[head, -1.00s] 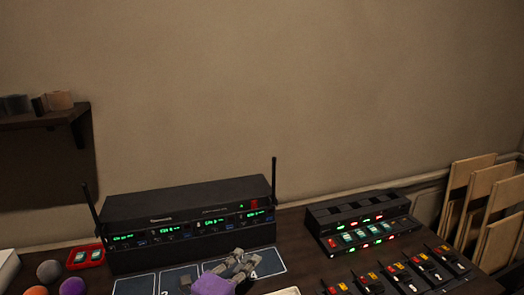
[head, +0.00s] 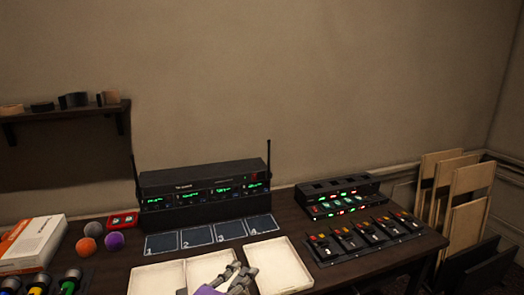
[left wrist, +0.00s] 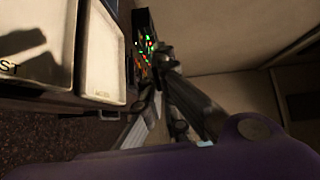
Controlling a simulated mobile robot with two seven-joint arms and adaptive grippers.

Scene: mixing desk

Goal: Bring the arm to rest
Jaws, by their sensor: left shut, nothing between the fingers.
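My left gripper (head: 238,272), with grey fingers and a purple body, is at the bottom middle of the head view, in front of the white trays. Its fingers are shut with nothing between them. In the left wrist view the dark fingers (left wrist: 164,62) reach up toward the rack with lit red and green lamps (left wrist: 146,45). The purple body fills the bottom of that view. My right gripper is not in view.
White trays (head: 280,266) lie at the desk's front, before numbered dark mats (head: 161,244). A black receiver (head: 205,193) with two antennas stands behind. A charging rack (head: 338,197) and several dark units (head: 365,237) are at right. Balls (head: 86,246) and a box (head: 35,243) are at left.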

